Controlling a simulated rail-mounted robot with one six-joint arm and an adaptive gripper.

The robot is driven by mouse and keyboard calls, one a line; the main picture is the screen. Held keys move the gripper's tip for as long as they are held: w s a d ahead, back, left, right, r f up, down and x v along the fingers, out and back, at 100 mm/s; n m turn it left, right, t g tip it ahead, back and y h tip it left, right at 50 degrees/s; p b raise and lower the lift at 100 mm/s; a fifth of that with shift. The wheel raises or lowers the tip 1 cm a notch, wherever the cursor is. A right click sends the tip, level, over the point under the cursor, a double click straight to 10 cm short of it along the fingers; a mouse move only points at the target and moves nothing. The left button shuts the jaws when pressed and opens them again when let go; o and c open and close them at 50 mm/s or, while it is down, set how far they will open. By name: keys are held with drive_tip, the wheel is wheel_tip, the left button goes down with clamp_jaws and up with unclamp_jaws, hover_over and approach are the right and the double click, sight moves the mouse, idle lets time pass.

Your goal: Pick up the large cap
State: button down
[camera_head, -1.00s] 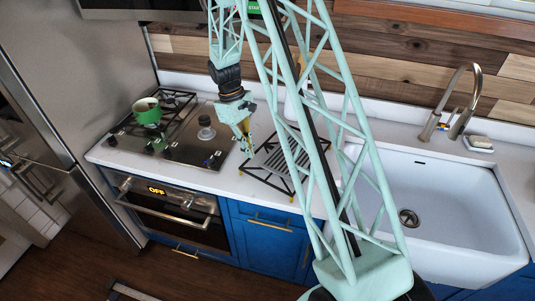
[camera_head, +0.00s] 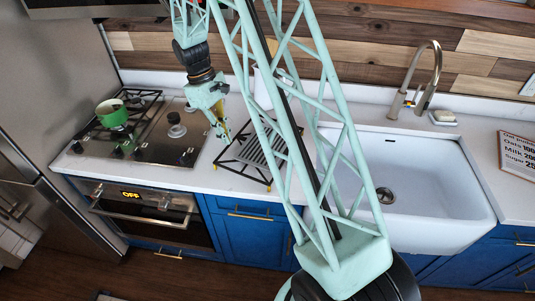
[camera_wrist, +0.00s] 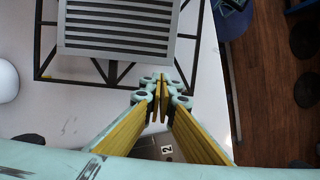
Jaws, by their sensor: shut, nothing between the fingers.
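My gripper (camera_head: 226,138) is shut and empty, above the counter at the left part of a loose black grate. In the wrist view its yellow-lined fingers meet at the tips (camera_wrist: 163,92). On the bare right part of the steel cooktop, left of my gripper, stands a round dark burner piece (camera_head: 177,131) with a smaller round top (camera_head: 173,117). It may be the large cap, but it is too small to be sure. My gripper is clearly apart from it.
The black grate (camera_head: 231,160) lies on the white counter (camera_head: 203,178) between the cooktop (camera_head: 150,150) and the white sink (camera_head: 415,165). A green pot (camera_head: 112,118) stands on the cooktop's left grate. A white container (camera_head: 262,88) stands behind the loose grate.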

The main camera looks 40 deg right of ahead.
drive_tip(key=s+d, duration=0.2)
drive_tip(key=s, duration=0.3)
drive_tip(key=s+d+b, duration=0.1)
drive_tip(key=s+d, duration=0.1)
drive_tip(key=s, duration=0.4)
drive_tip(key=s+d, duration=0.2)
drive_tip(key=s, duration=0.3)
drive_tip(key=shift+s+d+b, duration=0.15)
drive_tip(key=shift+s+b, duration=0.1)
drive_tip(key=shift+b, duration=0.1)
drive_tip(key=c, duration=1.7)
unclamp_jaws()
drive_tip(key=shift+w, duration=0.1)
